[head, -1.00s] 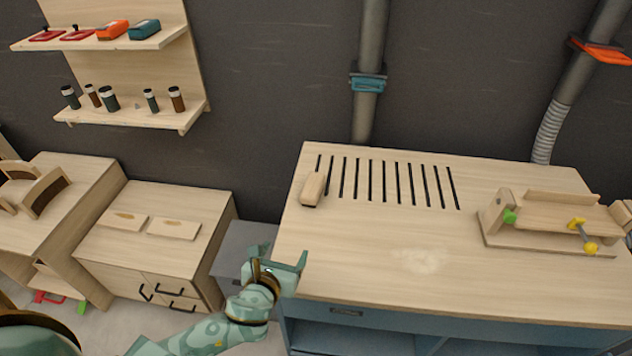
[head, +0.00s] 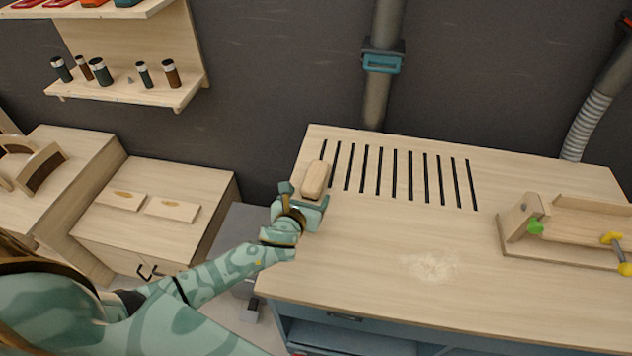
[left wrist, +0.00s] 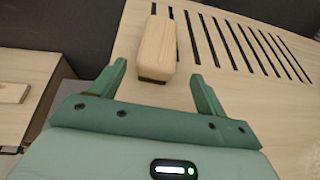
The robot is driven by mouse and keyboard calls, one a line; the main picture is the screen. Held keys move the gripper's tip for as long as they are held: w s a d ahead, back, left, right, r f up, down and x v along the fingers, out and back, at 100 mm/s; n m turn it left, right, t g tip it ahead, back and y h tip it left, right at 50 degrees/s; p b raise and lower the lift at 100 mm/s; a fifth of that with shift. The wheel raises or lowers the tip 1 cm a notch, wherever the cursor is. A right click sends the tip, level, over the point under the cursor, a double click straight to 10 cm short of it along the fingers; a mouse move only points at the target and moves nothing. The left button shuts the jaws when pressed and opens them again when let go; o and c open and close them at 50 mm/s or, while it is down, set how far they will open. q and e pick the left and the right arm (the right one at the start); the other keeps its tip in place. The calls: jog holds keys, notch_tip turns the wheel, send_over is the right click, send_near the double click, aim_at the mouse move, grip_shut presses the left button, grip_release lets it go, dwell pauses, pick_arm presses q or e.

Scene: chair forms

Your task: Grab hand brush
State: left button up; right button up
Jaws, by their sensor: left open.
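The hand brush (head: 316,179) is a pale wooden block with a dark underside. It lies near the left edge of the workbench, beside the slots. It also shows in the left wrist view (left wrist: 157,48), just ahead of my fingers. My left gripper (head: 306,192) is at the near end of the brush. In the left wrist view its fingers (left wrist: 157,82) are spread wide, one on each side of the brush's near end, with gaps between. Nothing is gripped. My right gripper is not in view.
The workbench (head: 370,250) has a row of dark slots (head: 400,178) at the back and a pale dust patch (head: 430,267). A wooden clamp fixture (head: 570,230) stands at the right. A lower cabinet (head: 150,235) and a wall shelf (head: 130,95) are at the left.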

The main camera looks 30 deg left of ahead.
aim_at(312, 186)
pick_arm(q)
jog(key=shift+w+a+f, duration=0.1)
jog(key=shift+w+f, duration=0.15)
jog(key=shift+w, duration=0.35)
jog(key=x, duration=0.1)
jog(key=b+x, duration=0.1)
jog(key=x, duration=0.1)
jog(key=b+x, duration=0.1)
jog(key=x, duration=0.1)
jog(key=shift+a, duration=0.25)
jog(key=shift+r, duration=0.15)
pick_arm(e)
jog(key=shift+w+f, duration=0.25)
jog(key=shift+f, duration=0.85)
pick_arm(q)
jog(key=shift+s, duration=0.1)
jog(key=shift+c, duration=0.3)
jog(key=c, duration=1.1)
jog(key=shift+r, duration=0.1)
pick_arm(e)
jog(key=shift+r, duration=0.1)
